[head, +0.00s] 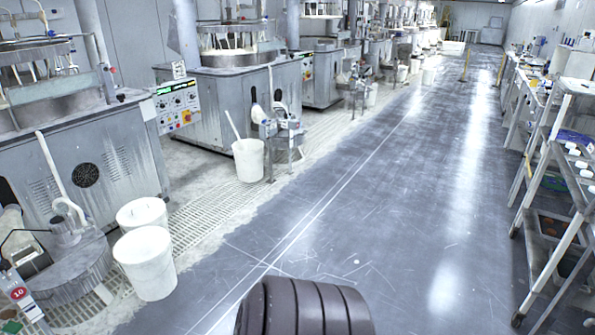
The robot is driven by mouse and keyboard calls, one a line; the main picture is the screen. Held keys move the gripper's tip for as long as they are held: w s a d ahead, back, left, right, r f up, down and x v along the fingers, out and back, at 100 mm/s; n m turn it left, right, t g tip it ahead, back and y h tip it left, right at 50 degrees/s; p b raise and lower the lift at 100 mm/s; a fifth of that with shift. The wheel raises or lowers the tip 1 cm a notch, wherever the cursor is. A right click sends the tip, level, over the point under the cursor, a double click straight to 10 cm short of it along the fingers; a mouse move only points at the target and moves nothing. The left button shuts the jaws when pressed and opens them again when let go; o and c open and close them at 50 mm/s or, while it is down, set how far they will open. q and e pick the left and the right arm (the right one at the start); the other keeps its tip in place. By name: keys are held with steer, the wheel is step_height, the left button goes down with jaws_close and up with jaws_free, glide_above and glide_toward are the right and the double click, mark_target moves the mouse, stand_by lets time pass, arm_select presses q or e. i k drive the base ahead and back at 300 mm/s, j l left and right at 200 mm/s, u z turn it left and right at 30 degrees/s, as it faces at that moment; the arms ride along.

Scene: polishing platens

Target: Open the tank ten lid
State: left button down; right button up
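Tank ten (75,292) stands at the lower left in the head view, a grey round tank beside the nearest polishing machine. A small tag with a red 10 (18,294) is in front of it at the left edge. Its grey round lid (85,262) lies on top and looks closed, with a pump-like fitting (64,225) and a pale pipe rising from it. The tank's left side is partly cut off. Neither of my grippers is in view; only a dark ridged part of mine shows at the bottom middle.
Two white buckets (145,262) (141,212) stand just right of the tank. Another white bucket (248,160) with a stick stands farther back. Polishing machines (218,95) line the left. A shelf rack (556,215) lines the right. The grey aisle floor (370,190) between is clear.

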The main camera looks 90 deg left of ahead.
mark_target(67, 269)
steer(key=u, duration=4.4)
steer(key=i+l+u, duration=0.2)
steer(key=i, duration=0.35)
